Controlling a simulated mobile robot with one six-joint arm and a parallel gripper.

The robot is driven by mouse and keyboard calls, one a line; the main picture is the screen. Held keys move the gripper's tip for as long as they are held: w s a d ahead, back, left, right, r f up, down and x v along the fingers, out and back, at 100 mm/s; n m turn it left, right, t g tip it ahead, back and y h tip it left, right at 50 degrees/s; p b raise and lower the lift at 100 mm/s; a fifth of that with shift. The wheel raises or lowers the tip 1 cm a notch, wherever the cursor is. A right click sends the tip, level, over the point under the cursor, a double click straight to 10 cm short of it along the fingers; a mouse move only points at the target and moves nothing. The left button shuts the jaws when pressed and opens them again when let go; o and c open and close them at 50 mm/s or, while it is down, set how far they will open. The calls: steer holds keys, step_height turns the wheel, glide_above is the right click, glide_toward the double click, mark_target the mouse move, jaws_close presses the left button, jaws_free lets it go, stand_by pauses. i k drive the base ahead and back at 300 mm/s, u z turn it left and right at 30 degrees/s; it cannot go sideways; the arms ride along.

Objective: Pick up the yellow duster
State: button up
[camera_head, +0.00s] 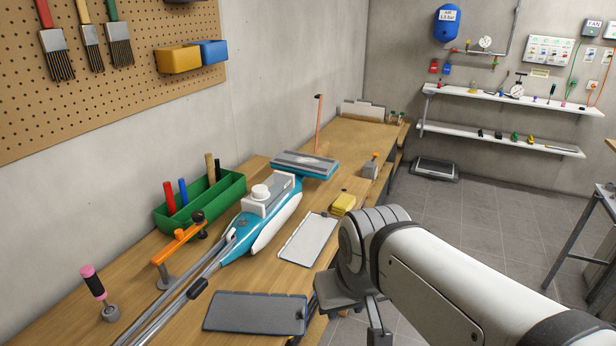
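The yellow duster (343,204) is a small folded yellow block near the right edge of the wooden bench, just past a pale clipboard-like panel. My gripper (352,312) hangs under my arm's wrist, nearer to the camera than the duster and below it in the picture, beside the bench edge. It is apart from the duster. One dark finger runs down to the lower picture edge. The fingertips are not clearly shown, so I cannot tell how far apart they are. I see nothing held.
The wooden bench (352,138) runs along the left wall. It carries a teal-and-white steam mop (269,214), a green tool caddy (222,198), an orange clamp (178,244), a pale panel (308,240) and a dark panel (255,313). Tiled floor (455,205) lies open to the right.

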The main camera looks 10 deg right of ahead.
mark_target(345, 203)
steer(key=k, duration=1.15)
steer(key=z, duration=1)
steer(key=i, duration=3.15)
steer(key=u, duration=1.05)
steer(key=k, duration=0.8)
steer(key=u, duration=0.1)
steer(key=i, duration=0.6)
